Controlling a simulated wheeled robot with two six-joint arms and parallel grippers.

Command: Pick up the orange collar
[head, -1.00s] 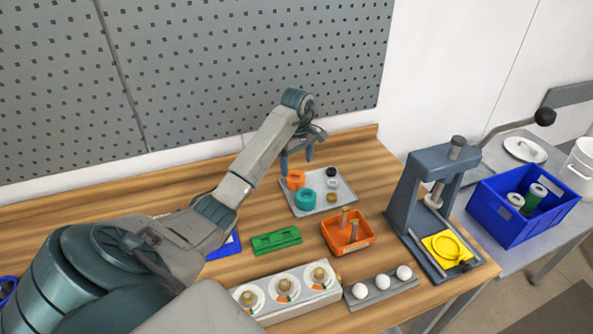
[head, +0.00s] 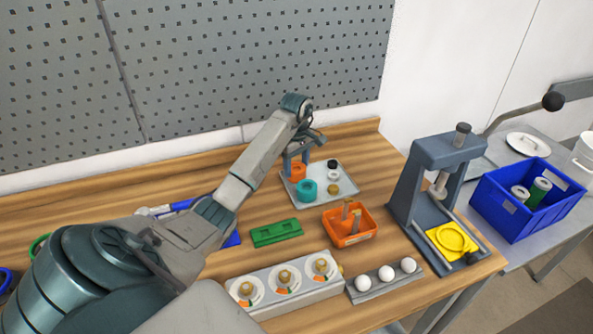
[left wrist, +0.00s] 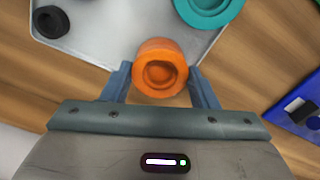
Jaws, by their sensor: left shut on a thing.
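The orange collar (head: 298,172) is at the back left corner of a grey tray (head: 327,205). In the left wrist view the collar (left wrist: 160,68) is a round orange ring with a recessed middle, between two blue-grey fingers. My left gripper (head: 297,165) reaches down over it from above, and its fingers (left wrist: 160,85) are shut on the collar's sides. I cannot tell whether the collar still touches the tray. My right gripper is not in view.
A teal ring (head: 306,190) sits close beside the collar on the tray, with a black ring (head: 332,164) and other small rings to the right. An orange bin (head: 349,236), green block (head: 276,233) and grey press (head: 432,180) stand nearby.

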